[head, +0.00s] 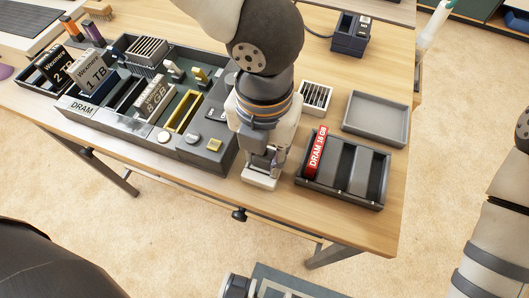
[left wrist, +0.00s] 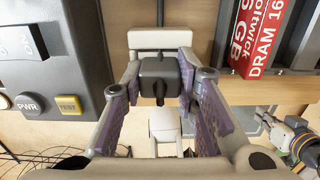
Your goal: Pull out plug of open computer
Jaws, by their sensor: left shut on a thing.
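The open computer is a dark grey case (head: 180,149) on the table, left of my left gripper. Its front with PWR and TEST buttons shows at the left of the left wrist view (left wrist: 62,82). My left gripper (head: 262,172) points down at the table's front edge. In the left wrist view its two fingers (left wrist: 160,88) are shut on a dark grey plug (left wrist: 157,72). A pale block (left wrist: 160,39) lies just beyond the plug; whether the plug is seated in something is hidden. My right gripper (left wrist: 264,118) shows small and unclear in the left wrist view.
A dark tray (head: 341,193) with a red DRAM stick (head: 316,150) stands close to the right of my left gripper. A grey empty tray (head: 376,118), a small slotted box (head: 315,96) and a dark blue block (head: 350,36) stand behind. Table is bare at the far right edge.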

